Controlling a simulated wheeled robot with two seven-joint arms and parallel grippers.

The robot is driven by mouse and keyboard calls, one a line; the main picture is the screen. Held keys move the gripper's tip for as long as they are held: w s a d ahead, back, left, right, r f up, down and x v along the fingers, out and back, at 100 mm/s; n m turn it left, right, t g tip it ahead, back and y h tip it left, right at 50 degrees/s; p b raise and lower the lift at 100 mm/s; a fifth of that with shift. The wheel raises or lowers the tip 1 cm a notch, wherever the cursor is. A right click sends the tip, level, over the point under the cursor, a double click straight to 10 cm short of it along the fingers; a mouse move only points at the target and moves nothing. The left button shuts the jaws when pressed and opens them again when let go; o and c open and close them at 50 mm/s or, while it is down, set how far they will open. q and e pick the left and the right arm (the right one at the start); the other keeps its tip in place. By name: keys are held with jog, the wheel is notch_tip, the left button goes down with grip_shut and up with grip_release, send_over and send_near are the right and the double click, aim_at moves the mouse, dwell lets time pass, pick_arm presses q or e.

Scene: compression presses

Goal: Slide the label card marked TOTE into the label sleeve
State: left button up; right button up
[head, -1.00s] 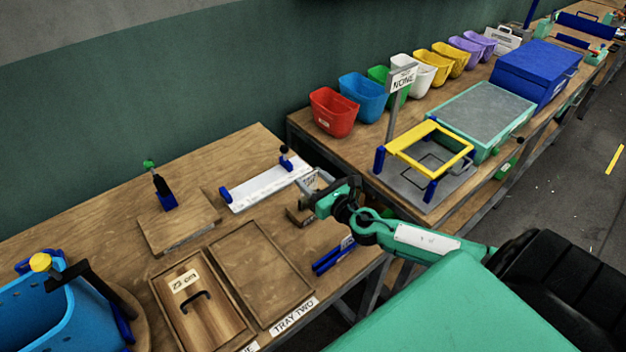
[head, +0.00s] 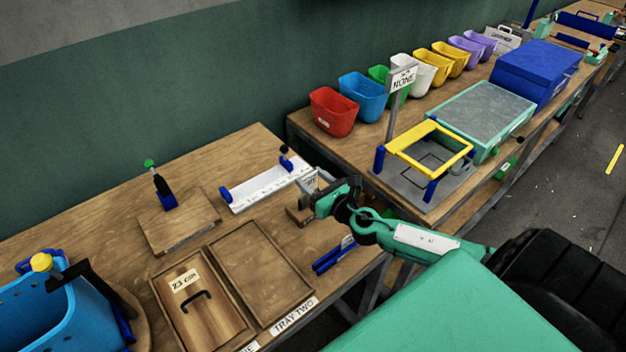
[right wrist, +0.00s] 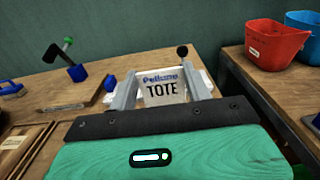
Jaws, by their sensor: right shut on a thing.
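The label card marked TOTE (right wrist: 164,90) is white with dark lettering and a line of blue script above. It stands between the two grey fingers of my right gripper (right wrist: 163,84), which is shut on it. In the head view my right gripper (head: 317,188) is over the right end of the near table, just right of the white ruled strip, and the card is mostly hidden. No label sleeve can be picked out for certain. Blue bars with a small white label (head: 335,256) lie at the table's front edge. My left gripper is not in view.
The white strip with blue end blocks (head: 262,186) lies close left of my right gripper. A wooden board with a clamp (head: 180,230), shallow wooden trays (head: 262,268) and a blue basket (head: 40,310) stand further left. A yellow-framed press (head: 430,145) stands right.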

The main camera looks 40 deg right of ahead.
jog(key=shift+f+b, duration=1.9)
jog(key=shift+f, duration=0.15)
jog(key=shift+f, duration=0.2)
jog(key=shift+s+a+f+b, duration=0.1)
jog(key=shift+s+f+b, duration=0.05)
jog(key=shift+f+b, duration=0.5)
jog(key=o, duration=1)
